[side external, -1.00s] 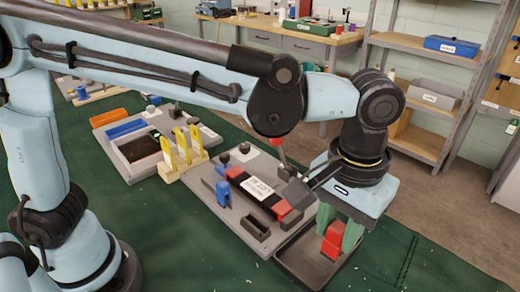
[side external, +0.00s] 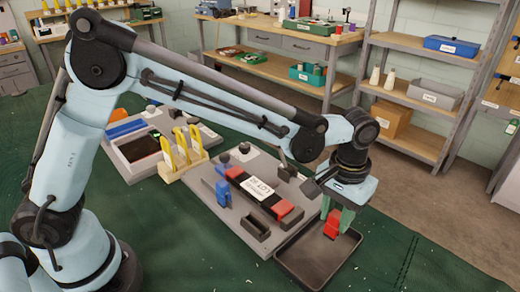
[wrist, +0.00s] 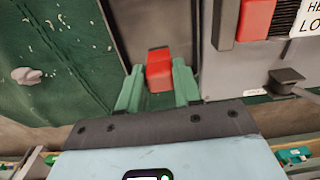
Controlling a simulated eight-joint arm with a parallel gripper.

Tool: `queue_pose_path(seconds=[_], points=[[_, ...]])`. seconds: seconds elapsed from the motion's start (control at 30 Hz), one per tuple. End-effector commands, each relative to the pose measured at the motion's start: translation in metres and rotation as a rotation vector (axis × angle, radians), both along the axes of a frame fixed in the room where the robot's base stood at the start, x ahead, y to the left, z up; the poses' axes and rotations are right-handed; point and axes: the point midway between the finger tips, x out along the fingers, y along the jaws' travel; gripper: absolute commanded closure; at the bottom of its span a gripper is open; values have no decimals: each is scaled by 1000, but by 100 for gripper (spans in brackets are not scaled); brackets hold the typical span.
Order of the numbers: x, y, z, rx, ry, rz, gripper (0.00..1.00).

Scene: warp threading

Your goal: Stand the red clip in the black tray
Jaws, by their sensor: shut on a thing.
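The red clip (side external: 332,226) is between the green fingers of my gripper (side external: 341,218), at the far end of the black tray (side external: 300,262). In the wrist view the clip (wrist: 159,74) stands out between the two fingers (wrist: 158,88), with the dark tray floor (wrist: 150,22) beyond it. My gripper is shut on the clip and points down. The clip looks upright in the side view. Whether its lower end touches the tray floor cannot be told. My gripper hides part of the clip.
A grey board (side external: 232,213) with a black strip, a white label (side external: 258,189), red blocks and a blue piece (side external: 223,193) adjoins the tray on the left. A wooden rack with yellow pieces (side external: 183,150) stands farther left. The near tray floor is clear.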

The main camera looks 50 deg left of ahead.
Motion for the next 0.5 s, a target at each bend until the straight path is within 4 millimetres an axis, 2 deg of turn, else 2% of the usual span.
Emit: queue_pose_path(seconds=[0.13,0.5], points=[[0,0,-16,0,0,0,95],[0,0,-20,0,0,1,95]])
